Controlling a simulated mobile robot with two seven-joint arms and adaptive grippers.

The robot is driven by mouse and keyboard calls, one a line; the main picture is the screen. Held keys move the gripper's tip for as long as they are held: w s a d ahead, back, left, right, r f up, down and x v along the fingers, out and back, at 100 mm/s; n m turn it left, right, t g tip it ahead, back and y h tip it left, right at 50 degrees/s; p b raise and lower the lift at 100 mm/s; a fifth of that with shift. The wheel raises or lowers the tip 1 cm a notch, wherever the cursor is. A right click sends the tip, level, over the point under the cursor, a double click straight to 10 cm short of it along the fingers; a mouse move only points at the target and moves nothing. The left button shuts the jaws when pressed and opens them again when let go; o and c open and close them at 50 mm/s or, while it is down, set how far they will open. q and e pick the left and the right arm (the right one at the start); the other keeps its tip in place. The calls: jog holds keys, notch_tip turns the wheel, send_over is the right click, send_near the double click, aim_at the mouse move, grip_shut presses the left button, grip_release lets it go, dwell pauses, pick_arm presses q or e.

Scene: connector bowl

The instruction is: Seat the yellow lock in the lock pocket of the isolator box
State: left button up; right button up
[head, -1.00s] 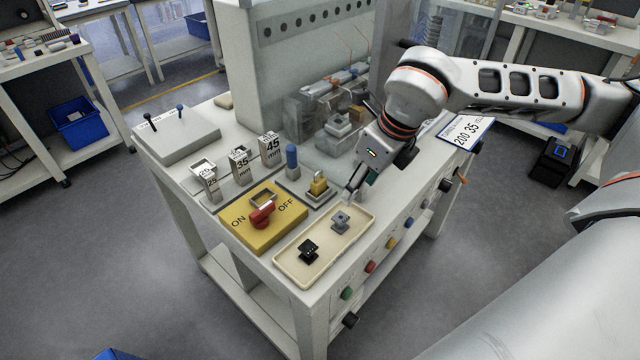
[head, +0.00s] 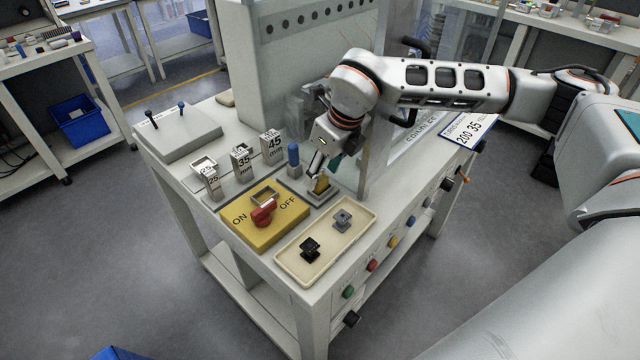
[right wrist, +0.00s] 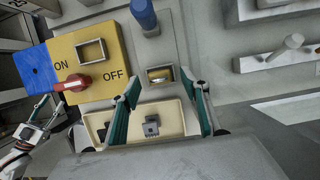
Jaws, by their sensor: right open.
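The yellow lock (head: 321,186) stands in a small grey square holder (head: 318,196) behind the tray. In the right wrist view the lock (right wrist: 160,74) shows inside the holder's frame. My right gripper (head: 319,177) is open over the lock, partly covering it in the head view. In the right wrist view its fingertips (right wrist: 164,90) are apart, with the lock seen between and just beyond them. The yellow isolator box (head: 245,222) has a red handle (head: 264,212) and an empty square lock pocket (head: 264,195). My left gripper (right wrist: 46,112) shows small at the wrist view's left; its opening is unclear.
A cream tray (head: 292,270) in front holds a black part (head: 310,248) and a grey part (head: 342,219). A blue-topped post (head: 293,156) stands close behind the lock. Labelled 25, 35 and 45 blocks (head: 242,162) stand at the left. A clear panel is to the right.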

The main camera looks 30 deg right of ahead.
jog(key=shift+w+a+f, duration=0.1)
jog(key=shift+w+f, duration=0.1)
jog(key=shift+f, duration=0.5)
jog(key=shift+r, duration=0.1)
jog(key=shift+c, duration=0.4)
jog(key=c, duration=1.2)
